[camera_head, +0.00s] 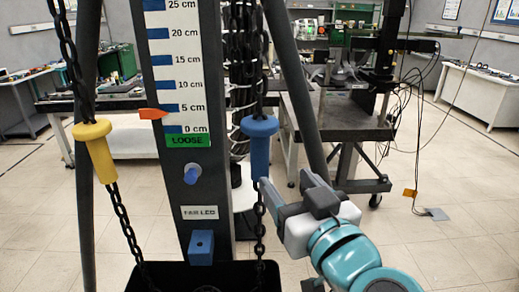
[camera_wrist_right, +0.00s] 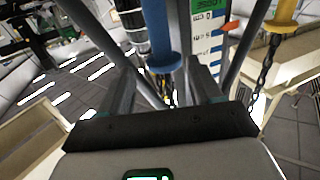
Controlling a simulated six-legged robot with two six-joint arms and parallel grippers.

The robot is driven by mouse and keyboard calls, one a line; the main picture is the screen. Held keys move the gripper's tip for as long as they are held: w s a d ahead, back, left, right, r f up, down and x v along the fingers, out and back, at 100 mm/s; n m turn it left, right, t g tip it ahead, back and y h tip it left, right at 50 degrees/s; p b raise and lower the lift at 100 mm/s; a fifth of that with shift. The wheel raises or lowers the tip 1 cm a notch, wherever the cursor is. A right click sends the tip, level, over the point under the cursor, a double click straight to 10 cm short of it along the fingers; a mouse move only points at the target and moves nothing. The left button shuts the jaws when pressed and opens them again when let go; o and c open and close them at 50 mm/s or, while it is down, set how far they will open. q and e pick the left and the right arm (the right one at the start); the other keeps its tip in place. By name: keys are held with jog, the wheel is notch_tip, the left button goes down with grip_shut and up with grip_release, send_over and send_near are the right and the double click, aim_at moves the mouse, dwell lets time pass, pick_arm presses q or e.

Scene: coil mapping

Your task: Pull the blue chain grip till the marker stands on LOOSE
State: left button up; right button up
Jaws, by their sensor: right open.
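The blue chain grip (camera_head: 260,147) hangs upright on its chain right of the scale board. The orange marker (camera_head: 152,114) stands just below the 5 cm line, above the green LOOSE label (camera_head: 188,141). My right gripper (camera_head: 287,187) is open, just below and right of the blue grip, near the chain. In the right wrist view, the blue grip (camera_wrist_right: 161,38) shows ahead between the two open fingers (camera_wrist_right: 164,88), with nothing held. Whether a finger touches it, I cannot tell. My left gripper is out of view.
A yellow grip (camera_head: 96,151) hangs on the left chain. Dark frame legs (camera_head: 88,190) stand either side of the scale board (camera_head: 180,60). A blue peg and a FAILED plate (camera_head: 200,213) sit lower on the post. A black bin (camera_head: 165,276) is below.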

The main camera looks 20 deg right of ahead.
aim_at(263, 152)
jog(key=w, duration=1.3)
jog(key=shift+w+a+b, duration=0.2)
jog(key=shift+w+b, duration=0.05)
jog(key=shift+b, duration=0.05)
grip_shut()
notch_tip(263, 152, down, 20)
jog(key=b, duration=1.6)
